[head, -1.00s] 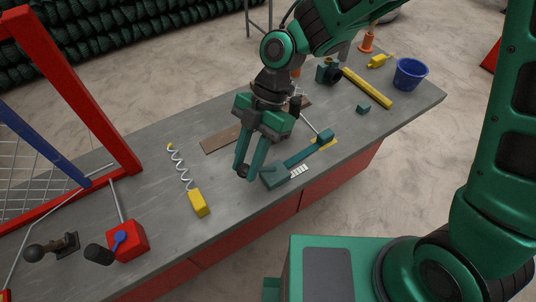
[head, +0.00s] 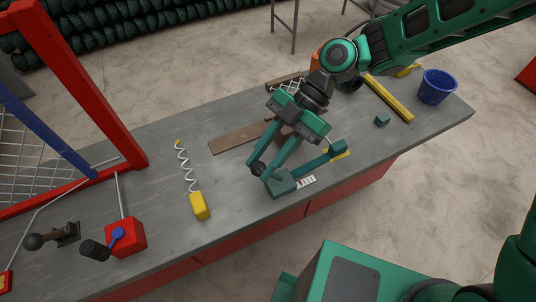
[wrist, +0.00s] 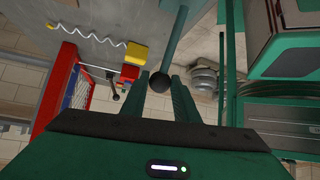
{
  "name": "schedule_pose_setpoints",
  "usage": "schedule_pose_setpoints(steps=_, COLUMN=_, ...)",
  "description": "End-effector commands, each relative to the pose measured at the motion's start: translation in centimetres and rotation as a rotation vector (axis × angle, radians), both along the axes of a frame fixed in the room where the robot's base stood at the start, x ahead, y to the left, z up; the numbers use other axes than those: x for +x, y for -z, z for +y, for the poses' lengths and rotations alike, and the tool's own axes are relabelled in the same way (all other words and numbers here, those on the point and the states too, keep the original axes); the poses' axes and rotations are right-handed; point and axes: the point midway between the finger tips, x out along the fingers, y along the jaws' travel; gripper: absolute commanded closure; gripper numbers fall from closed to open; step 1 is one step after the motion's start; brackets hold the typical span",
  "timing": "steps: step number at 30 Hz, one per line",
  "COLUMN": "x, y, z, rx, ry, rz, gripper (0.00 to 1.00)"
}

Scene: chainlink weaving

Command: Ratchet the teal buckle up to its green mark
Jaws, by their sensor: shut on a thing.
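The teal buckle (head: 284,184) lies near the front edge of the grey bench, with a teal bar running from it up and right to a teal block (head: 338,147) on a yellow patch. A black ball knob (head: 257,169) stands beside the buckle on a teal lever, which shows in the wrist view (wrist: 175,45). My gripper (head: 261,168) is shut on this black knob; the knob sits between the fingertips in the wrist view (wrist: 159,82). A white scale with dark ticks (head: 306,181) lies beside the buckle. I cannot make out a green mark.
A yellow box (head: 200,206) with a coiled wire stands left of the buckle. A red box (head: 125,238) and red frame (head: 110,125) are farther left. A brown plank (head: 238,138) lies behind. A yellow bar (head: 388,99) and blue bucket (head: 437,87) are right.

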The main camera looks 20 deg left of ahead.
Motion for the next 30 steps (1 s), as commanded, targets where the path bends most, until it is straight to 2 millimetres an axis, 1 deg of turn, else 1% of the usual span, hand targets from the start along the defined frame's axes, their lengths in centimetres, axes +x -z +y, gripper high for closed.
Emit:
schedule_pose_setpoints(steps=1, x=0.3, y=-0.2, z=0.3, rx=0.009, ry=0.006, rz=-0.005, gripper=1.00)
schedule_pose_setpoints(steps=8, x=0.3, y=-0.1, z=0.3, rx=0.008, ry=0.006, rz=-0.007, gripper=1.00)
schedule_pose_setpoints(steps=9, x=0.3, y=-0.1, z=0.3, rx=0.007, ry=0.007, rz=-0.007, gripper=0.63)
schedule_pose_setpoints(steps=10, x=0.3, y=-0.1, z=0.3, rx=0.007, ry=0.006, rz=-0.006, gripper=0.56)
schedule_pose_setpoints(steps=11, x=0.2, y=-0.1, z=0.3, rx=0.006, ry=0.005, rz=-0.006, gripper=0.54)
schedule_pose_setpoints(steps=18, x=0.1, y=-0.1, z=0.2, rx=0.002, ry=0.002, rz=-0.003, gripper=0.54)
schedule_pose_setpoints(steps=22, x=0.4, y=-0.3, z=0.0, rx=0.001, ry=0.002, rz=-0.003, gripper=0.54)
schedule_pose_setpoints(steps=26, x=1.6, y=-1.4, z=-0.6, rx=0.003, ry=0.005, rz=-0.003, gripper=0.54)
schedule_pose_setpoints(steps=30, x=3.5, y=-3.0, z=-1.5, rx=0.003, ry=0.007, rz=-0.004, gripper=0.54)
